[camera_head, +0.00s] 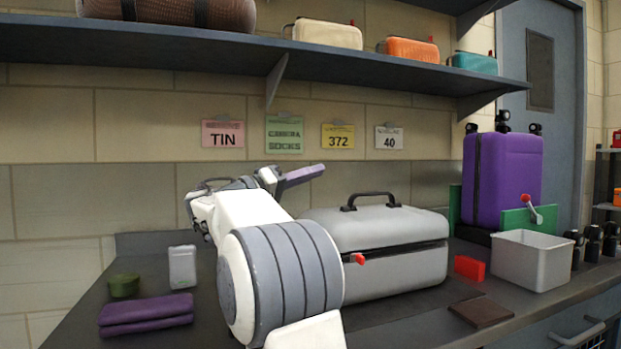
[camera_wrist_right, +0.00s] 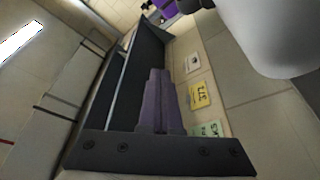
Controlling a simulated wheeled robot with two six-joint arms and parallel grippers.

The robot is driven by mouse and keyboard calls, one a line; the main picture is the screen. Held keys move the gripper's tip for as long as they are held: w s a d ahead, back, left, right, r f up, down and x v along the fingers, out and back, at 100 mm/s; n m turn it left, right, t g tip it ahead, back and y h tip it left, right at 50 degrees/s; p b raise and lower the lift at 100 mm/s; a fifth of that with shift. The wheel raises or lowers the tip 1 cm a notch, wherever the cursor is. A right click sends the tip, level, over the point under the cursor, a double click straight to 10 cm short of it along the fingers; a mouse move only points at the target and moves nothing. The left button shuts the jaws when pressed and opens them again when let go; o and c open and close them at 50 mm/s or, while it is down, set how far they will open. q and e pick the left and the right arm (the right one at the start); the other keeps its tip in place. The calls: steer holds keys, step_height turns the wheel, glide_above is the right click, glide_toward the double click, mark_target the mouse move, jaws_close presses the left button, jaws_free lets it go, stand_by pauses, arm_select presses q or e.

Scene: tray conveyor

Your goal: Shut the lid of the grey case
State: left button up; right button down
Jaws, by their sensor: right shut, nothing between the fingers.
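The grey case (camera_head: 400,275) stands on the counter at the middle right, with a dark handle (camera_head: 375,201) on top and a red catch (camera_head: 357,258) at its front. Its lid (camera_head: 370,228) is down over the base, with a dark band along the front seam; I cannot tell whether it is fully closed. My right gripper (camera_head: 311,174) is up at the upper left of the case, apart from it, pointing to the right. Its purple fingers (camera_wrist_right: 160,105) are together and empty in the wrist view. My right arm hides the case's left end. My left gripper is not in view.
A purple suitcase (camera_head: 510,178), a light bin (camera_head: 537,258), a red block (camera_head: 469,268) and a brown flat piece (camera_head: 481,311) lie to the right. A purple cloth (camera_head: 146,314), green pot (camera_head: 124,285) and white container (camera_head: 182,266) are left. A shelf (camera_head: 180,50) overhangs.

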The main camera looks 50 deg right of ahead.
stand_by(0.3)
step_height(320, 180, up, 5)
steer(key=p, duration=0.3)
steer(key=w+a+f, duration=0.4)
steer(key=a, duration=0.4)
steer(key=shift+w+a+f+p, duration=0.15)
steer(key=shift+w+a+p, duration=0.05)
steer(key=shift+p, duration=0.2)
